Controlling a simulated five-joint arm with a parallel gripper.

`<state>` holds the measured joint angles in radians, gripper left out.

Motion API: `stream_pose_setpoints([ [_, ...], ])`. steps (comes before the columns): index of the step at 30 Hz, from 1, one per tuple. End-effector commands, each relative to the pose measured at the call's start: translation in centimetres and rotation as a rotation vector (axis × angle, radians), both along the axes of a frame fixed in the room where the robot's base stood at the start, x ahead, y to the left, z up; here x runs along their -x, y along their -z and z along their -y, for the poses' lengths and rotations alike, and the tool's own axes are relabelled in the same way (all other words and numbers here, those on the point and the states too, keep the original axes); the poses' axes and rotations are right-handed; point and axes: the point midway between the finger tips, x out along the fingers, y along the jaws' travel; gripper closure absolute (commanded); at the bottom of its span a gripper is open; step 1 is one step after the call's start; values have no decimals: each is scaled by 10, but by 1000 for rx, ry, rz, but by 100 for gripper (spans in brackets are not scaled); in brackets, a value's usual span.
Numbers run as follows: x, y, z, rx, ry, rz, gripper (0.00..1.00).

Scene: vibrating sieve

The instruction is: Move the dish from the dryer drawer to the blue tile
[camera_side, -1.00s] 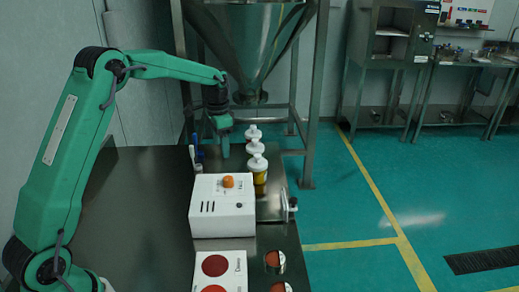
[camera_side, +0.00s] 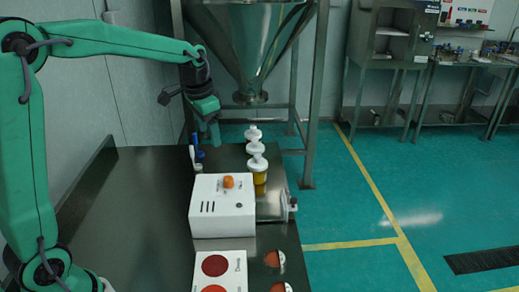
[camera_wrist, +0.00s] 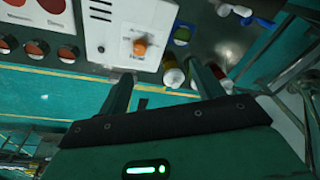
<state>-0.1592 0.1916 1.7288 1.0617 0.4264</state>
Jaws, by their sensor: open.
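The dryer is a white box (camera_side: 222,212) with an orange knob on top, on the dark bench in the side view. It also shows at the top of the wrist view (camera_wrist: 113,28). A grey drawer-like part (camera_side: 270,208) with an end plate sticks out from its right side. I cannot make out a dish in it.
Several white-topped bottles (camera_side: 257,163) stand behind the dryer, close to my gripper. Blue and white slim items (camera_side: 196,150) are left of them. A white panel with red discs (camera_side: 220,275) lies in front, beside small round cups (camera_side: 274,259). The bench's left side is clear.

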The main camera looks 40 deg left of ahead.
Motion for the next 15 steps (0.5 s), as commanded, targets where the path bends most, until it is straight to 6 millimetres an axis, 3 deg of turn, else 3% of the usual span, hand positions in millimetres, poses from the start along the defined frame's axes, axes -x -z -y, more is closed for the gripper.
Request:
stream_pose_setpoints([
  [6,44,-26,20,6,-46,68,34],
  [15,105,-43,42,26,-112,155,34],
])
